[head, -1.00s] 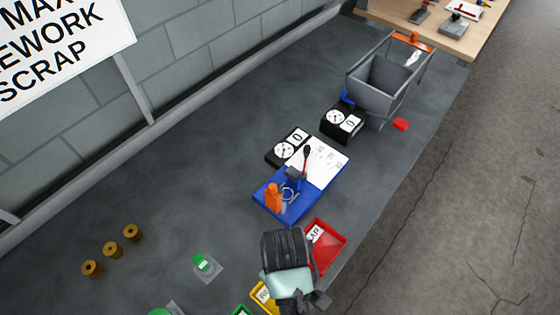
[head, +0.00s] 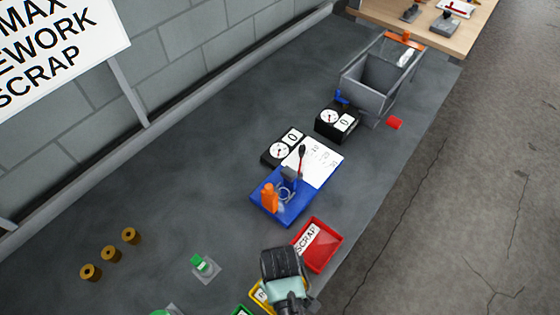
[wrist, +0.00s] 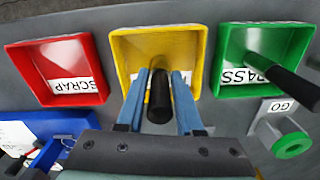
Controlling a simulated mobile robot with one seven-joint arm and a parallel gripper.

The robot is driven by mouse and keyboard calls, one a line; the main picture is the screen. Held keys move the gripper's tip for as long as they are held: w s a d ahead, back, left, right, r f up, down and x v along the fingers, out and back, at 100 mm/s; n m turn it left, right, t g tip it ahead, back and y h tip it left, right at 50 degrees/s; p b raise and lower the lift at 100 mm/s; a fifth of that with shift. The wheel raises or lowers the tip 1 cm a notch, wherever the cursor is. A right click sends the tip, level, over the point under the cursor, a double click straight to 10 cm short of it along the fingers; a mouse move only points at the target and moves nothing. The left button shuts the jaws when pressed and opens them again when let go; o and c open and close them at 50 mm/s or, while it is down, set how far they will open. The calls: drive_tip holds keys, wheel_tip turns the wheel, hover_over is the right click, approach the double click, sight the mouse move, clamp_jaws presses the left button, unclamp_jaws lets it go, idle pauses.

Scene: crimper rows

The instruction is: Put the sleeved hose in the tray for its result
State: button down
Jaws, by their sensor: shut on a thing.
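My gripper (wrist: 157,76) is shut on a black hose (wrist: 159,100), its two blue-grey fingers on either side. In the wrist view the hose is in front of the yellow tray (wrist: 120,45), seen nearly end-on; I cannot tell its height above the tray or see a sleeve. The red SCRAP tray (wrist: 20,62) is on the left and appears empty. The green PASS tray (wrist: 222,50) is on the right, with another black hose (wrist: 285,80) extending over its rim. In the head view my arm hides the fingertips and held hose; the red tray (head: 336,243) and yellow tray (head: 257,304) show beside it.
A blue fixture (head: 267,207) with an orange part and a lever stands beyond the trays. Dial boxes (head: 275,152) and a grey bin (head: 368,95) are farther along the bench. Several brown rings (head: 110,254) lie at left.

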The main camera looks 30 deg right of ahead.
drive_tip(key=c, duration=0.6)
unclamp_jaws()
drive_tip(key=shift+o, duration=0.2)
drive_tip(key=shift+r, duration=0.1)
wheel_tip(320, 180, up, 12)
drive_tip(key=shift+r+b, duration=0.1)
drive_tip(key=shift+b, duration=0.2)
drive_tip(key=shift+w, duration=0.1)
